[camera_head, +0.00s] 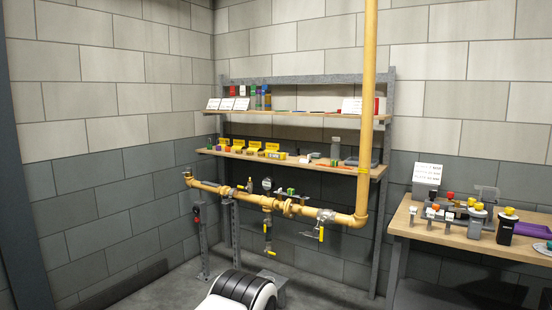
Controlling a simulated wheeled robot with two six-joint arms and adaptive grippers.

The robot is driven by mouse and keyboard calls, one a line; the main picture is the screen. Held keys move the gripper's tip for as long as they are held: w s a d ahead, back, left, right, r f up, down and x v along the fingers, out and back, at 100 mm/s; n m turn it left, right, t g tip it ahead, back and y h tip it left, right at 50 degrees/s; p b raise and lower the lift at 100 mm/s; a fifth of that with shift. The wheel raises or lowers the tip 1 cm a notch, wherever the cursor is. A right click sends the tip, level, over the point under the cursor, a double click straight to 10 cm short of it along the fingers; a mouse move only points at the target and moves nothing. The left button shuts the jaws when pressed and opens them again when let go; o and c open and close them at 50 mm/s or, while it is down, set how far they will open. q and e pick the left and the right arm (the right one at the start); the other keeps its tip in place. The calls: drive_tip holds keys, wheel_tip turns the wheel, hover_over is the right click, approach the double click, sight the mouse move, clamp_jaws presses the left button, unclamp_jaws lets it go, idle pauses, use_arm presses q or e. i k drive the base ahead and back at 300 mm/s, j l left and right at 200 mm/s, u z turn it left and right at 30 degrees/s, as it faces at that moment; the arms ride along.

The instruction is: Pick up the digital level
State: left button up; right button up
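I cannot pick out the digital level with certainty; the tools on the shelves and the bench are small at this distance. Small items, among them yellow bins (238,143), stand along the lower shelf (290,161). Neither of my grippers is in view.
A yellow gas pipe (368,110) drops in front of the rack and joins a horizontal run with valves and a gauge (267,184). At the right, a wooden bench (450,238) holds several small devices, a dark canister (506,228) and a white card (427,174).

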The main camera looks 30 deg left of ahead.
sight(268, 154)
drive_tip(key=i+j+u, duration=0.6)
drive_tip(key=i, duration=0.3)
drive_tip(key=i+j+u, duration=0.3)
drive_tip(key=i, duration=0.15)
drive_tip(key=i+u, duration=0.3)
drive_tip(key=i, duration=0.2)
